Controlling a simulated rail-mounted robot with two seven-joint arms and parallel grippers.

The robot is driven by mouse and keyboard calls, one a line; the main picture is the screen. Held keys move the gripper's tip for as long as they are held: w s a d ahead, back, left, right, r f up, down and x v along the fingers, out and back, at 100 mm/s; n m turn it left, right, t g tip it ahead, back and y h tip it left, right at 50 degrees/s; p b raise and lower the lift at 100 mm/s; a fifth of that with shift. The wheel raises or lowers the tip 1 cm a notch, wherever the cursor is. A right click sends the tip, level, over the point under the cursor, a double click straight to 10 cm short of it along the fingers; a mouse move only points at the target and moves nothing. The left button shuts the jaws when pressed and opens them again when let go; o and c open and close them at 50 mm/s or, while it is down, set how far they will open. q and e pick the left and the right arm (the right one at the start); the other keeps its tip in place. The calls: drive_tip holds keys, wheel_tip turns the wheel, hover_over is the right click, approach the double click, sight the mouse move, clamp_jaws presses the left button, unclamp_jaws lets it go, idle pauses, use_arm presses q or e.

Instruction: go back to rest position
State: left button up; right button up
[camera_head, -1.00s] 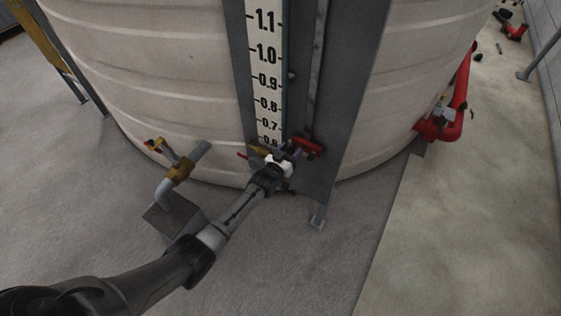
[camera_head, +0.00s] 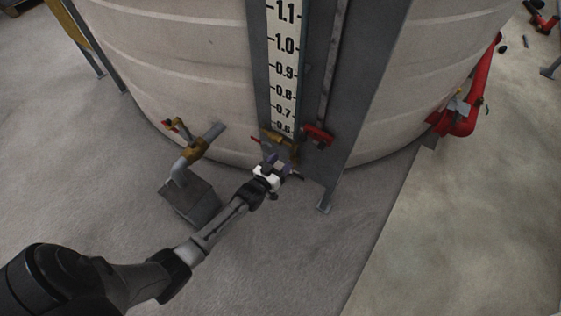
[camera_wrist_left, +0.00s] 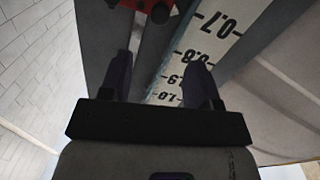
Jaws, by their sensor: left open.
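My left gripper (camera_head: 284,166) is open and empty in the head view. It is in front of the lower end of the level gauge board (camera_head: 284,70), just below a brass valve (camera_head: 278,138) and a red valve handle (camera_head: 318,136). In the left wrist view my left gripper (camera_wrist_left: 160,80) shows two dark fingers spread apart with nothing between them. The gauge scale (camera_wrist_left: 200,50) and part of a red handle (camera_wrist_left: 148,6) are beyond the fingers. My right gripper is in neither view.
A large pale tank (camera_head: 180,60) fills the back. A pipe with a yellow valve (camera_head: 194,148) rises from a grey block (camera_head: 190,203) at left. Red piping (camera_head: 470,105) stands at right. The bracket foot (camera_head: 324,205) is close to the gripper. The front floor is clear.

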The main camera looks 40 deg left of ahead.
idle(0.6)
use_arm(q)
wheel_tip(320, 180, down, 5)
drive_tip(key=s+m+g, duration=0.2)
drive_tip(key=g, duration=0.5)
drive_tip(key=s+d+r+m+g+p, duration=0.1)
drive_tip(key=s+d+r+g, duration=0.15)
drive_tip(key=s+r, duration=0.4)
drive_tip(key=s+d+r+m+g+p, duration=0.1)
drive_tip(key=s+d+r, duration=0.3)
drive_tip(key=s+r, duration=0.25)
drive_tip(key=s+d+r+g+p, duration=0.1)
drive_tip(key=s+d+r, duration=0.3)
drive_tip(key=s+r, duration=0.25)
drive_tip(key=s+d+f+g+h+p, duration=0.1)
drive_tip(key=s+f+g+p, duration=0.25)
drive_tip(key=s, duration=0.85)
wheel_tip(320, 180, up, 38)
drive_tip(key=p, duration=3.7)
drive_tip(key=shift+w+t, duration=0.3)
drive_tip(key=shift+w, duration=0.05)
drive_tip(key=shift+d+f, duration=0.1)
